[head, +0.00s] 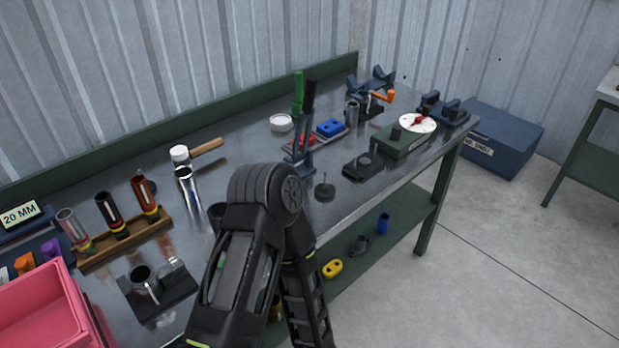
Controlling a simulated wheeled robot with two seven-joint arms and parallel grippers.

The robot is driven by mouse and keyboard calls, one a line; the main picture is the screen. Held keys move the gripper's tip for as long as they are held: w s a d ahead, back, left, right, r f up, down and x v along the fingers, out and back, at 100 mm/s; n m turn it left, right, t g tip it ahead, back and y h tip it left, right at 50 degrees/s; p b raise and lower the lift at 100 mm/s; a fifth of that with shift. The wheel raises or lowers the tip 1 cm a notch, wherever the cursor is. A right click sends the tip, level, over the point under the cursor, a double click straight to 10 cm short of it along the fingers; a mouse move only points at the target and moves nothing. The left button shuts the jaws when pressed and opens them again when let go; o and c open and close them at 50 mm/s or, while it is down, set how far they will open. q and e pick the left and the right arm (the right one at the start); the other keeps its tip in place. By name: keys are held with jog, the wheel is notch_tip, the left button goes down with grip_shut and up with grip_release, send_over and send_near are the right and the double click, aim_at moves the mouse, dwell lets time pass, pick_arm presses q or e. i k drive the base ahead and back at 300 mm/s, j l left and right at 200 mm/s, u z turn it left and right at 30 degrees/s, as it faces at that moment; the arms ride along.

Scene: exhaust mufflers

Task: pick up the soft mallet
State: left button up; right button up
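The soft mallet lies on the metal workbench (245,135), with a white head (180,153) and a light wooden handle (207,146) pointing right and away. A shiny metal tube (187,187) stands just in front of the head. One of my dark arms rises from the bottom middle and bends at a round joint, in front of the bench and to the right of the mallet. No fingertips of either gripper show, and nothing is seen touching the mallet.
A wooden rack (125,240) with coloured tubes and a pink bin (45,310) are at the left. A lever press (302,125), a blue block (330,128) and a round dial fixture (417,124) stand to the right. The bench around the handle is mostly clear.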

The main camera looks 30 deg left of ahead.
aim_at(180, 155)
jog(key=u, duration=1.25)
